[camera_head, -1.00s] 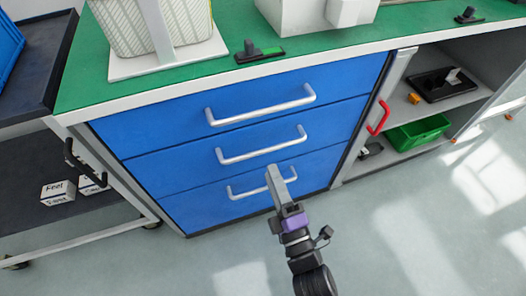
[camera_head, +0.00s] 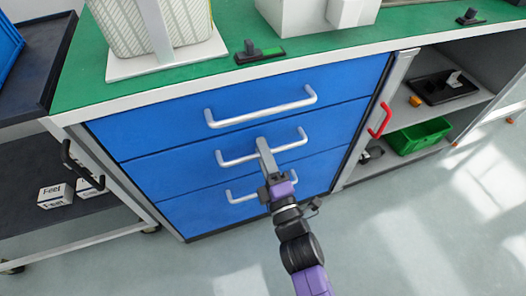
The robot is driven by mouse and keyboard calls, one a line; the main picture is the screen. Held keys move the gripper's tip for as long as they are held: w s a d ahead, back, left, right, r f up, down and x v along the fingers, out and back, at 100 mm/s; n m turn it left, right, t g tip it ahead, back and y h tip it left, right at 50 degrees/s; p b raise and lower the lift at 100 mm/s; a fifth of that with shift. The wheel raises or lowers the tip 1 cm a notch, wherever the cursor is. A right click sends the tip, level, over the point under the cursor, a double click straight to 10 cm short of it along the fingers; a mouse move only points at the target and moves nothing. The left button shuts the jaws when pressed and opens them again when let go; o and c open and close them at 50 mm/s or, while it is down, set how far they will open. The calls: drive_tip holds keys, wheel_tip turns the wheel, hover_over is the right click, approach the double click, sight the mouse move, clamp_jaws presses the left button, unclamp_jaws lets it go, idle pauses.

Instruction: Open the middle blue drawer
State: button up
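The middle blue drawer (camera_head: 180,178) is the second of three in the cabinet and sits flush with the front. Its silver bar handle (camera_head: 288,146) runs across the drawer face. My gripper (camera_head: 262,142) overlaps the middle of this handle in the picture and hides a short part of it. The fingers point up toward the cabinet front. I cannot tell whether they touch the handle, or whether they are open or shut around it.
The top drawer (camera_head: 150,130) and bottom drawer (camera_head: 185,215) look shut. A red handle (camera_head: 380,121) and open shelves with a green bin (camera_head: 418,136) are on the right. A dark cart (camera_head: 35,160) stands on the left. The floor (camera_head: 400,240) in front is clear.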

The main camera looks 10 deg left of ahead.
clamp_jaws()
idle(1.3)
